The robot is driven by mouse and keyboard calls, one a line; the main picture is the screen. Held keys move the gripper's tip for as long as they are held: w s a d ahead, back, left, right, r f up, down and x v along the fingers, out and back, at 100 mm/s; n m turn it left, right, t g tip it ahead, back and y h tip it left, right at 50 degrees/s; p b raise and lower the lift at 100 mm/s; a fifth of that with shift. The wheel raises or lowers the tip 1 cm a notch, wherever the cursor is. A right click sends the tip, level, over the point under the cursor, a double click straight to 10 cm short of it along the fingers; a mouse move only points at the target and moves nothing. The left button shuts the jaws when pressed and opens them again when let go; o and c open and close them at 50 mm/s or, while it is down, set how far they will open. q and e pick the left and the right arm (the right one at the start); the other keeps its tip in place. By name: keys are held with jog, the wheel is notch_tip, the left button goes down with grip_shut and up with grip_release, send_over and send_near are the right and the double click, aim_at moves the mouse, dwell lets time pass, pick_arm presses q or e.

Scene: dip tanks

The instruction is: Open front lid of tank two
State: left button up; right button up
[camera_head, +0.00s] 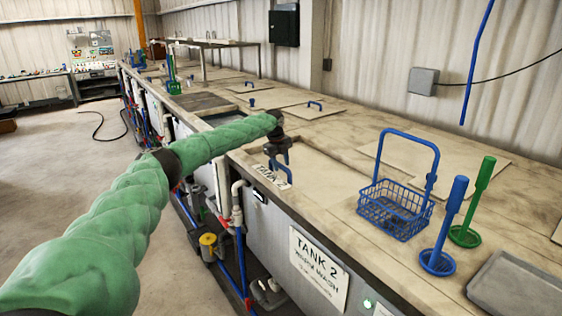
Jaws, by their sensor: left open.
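Tank two is the grey tank front with the sign "TANK 2" (318,268). Its pale front lid (325,185) appears flat and closed in the bench top. A blue handle (283,170) stands at the lid's left end. My left gripper (278,152) is dark and open, right at the top of this handle. The gripper hides part of the handle, and I cannot tell whether the fingers touch it. My left arm, in a green sleeve, reaches in from the lower left. My right gripper is not in view.
A blue wire basket (397,212) stands on the bench right of the lid. A blue dipper (445,235), a green dipper (475,205) and a grey tray (520,290) are further right. Pipes and a yellow valve (208,240) run along the tank front. The floor left is mostly clear.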

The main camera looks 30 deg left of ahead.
pick_arm(q)
jog(key=shift+f, duration=0.15)
grip_shut()
jog(key=shift+w+d, duration=0.1)
jog(key=shift+w, duration=0.05)
